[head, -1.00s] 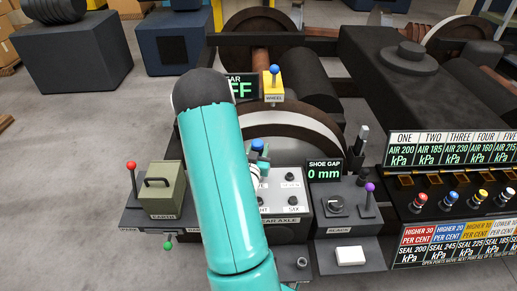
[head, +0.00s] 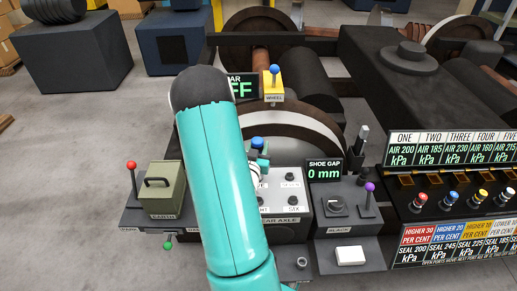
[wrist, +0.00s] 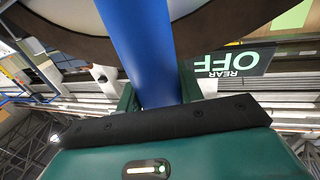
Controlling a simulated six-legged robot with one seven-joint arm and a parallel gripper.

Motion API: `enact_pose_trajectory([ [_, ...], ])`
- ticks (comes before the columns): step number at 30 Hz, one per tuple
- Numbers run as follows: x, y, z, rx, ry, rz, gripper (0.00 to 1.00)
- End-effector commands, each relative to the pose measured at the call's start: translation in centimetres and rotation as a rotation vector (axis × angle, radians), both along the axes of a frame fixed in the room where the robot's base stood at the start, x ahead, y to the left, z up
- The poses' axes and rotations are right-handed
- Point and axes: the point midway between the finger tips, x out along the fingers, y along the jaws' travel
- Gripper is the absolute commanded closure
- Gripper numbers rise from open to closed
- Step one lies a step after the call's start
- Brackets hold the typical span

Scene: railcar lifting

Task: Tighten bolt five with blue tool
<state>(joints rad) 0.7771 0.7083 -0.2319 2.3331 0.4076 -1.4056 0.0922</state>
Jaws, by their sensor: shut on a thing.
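My gripper (head: 258,162) is shut on the blue tool (head: 257,143), over the left part of the pale rear axle plate (head: 295,180). In the wrist view the blue shaft (wrist: 140,45) of the tool stands between my two fingers (wrist: 158,95). The plate carries several dark bolts, among them the bolt labelled six (head: 293,201) and another above it (head: 290,177). My teal arm covers the plate's left side, and bolt five cannot be made out. The tool's lower end is hidden, so I cannot tell whether it touches a bolt.
A green earth box (head: 161,197) and a red-knobbed lever (head: 133,180) stand left. A shoe gap display (head: 325,170) reads 0 mm, above a black box with a purple-knobbed lever (head: 369,200). A yellow wheel lever box (head: 273,88) stands behind. A gauge panel (head: 448,150) is right.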

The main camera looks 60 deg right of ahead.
Motion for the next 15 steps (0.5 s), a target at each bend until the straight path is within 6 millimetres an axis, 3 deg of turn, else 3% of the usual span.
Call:
enact_pose_trajectory([
  [15, 0.0, -0.1, 3.0, -0.005, -0.003, 0.0, 0.91],
])
